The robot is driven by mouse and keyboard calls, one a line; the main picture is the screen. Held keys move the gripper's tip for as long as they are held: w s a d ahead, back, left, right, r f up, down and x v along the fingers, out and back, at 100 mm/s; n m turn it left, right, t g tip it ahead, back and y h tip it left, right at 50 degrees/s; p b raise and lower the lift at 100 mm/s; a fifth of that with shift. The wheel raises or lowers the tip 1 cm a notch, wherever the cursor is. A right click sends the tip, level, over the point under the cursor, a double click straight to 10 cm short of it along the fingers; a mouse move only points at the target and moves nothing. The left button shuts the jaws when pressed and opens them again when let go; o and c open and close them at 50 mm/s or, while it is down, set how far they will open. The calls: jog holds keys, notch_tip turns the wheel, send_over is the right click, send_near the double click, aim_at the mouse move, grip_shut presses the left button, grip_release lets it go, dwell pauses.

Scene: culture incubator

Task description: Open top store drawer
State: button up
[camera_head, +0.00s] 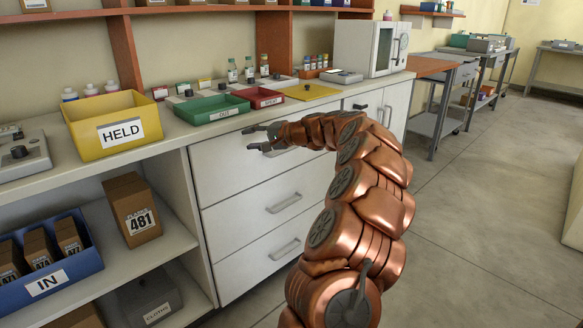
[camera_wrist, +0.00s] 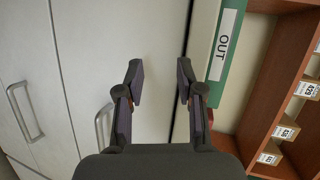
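The top store drawer (camera_head: 222,168) is a white front just under the countertop, and it looks shut. My gripper (camera_head: 246,138) is open in front of its upper part, near the counter edge. In the wrist view my gripper (camera_wrist: 159,82) has its two fingers wide apart with nothing between them. The top drawer's grey bar handle (camera_wrist: 99,124) shows just left of the left finger, partly hidden by it. The fingers are not around the handle. In the head view my gripper and arm hide that handle.
Below are the middle drawer handle (camera_head: 284,203) and bottom drawer handle (camera_head: 285,250). Above, the countertop holds a green OUT tray (camera_head: 210,109), a red tray (camera_head: 259,97) and a yellow HELD bin (camera_head: 104,129). Open shelves stand left; floor at right is clear.

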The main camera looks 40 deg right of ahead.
aim_at(293, 148)
jog(key=s+d+f+m+t+h+b, duration=0.1)
jog(key=s+d+f+m+h+b, duration=0.1)
jog(key=d+f, duration=0.5)
jog(key=s+d+f+m+t+h+b, duration=0.1)
jog(key=s+d+f+m+h+b, duration=0.15)
jog(key=d, duration=0.85)
jog(key=shift+w+d+f+b, duration=0.15)
jog(key=shift+w+b, duration=0.1)
jog(key=shift+w, duration=0.95)
jog(key=shift+w+d+f+b, duration=0.15)
jog(key=shift+w+b, duration=0.15)
jog(key=shift+w, duration=0.9)
jog(key=shift+w+f+b, duration=0.15)
jog(key=shift+w+b, duration=0.1)
jog(key=shift+w, duration=0.95)
grip_shut()
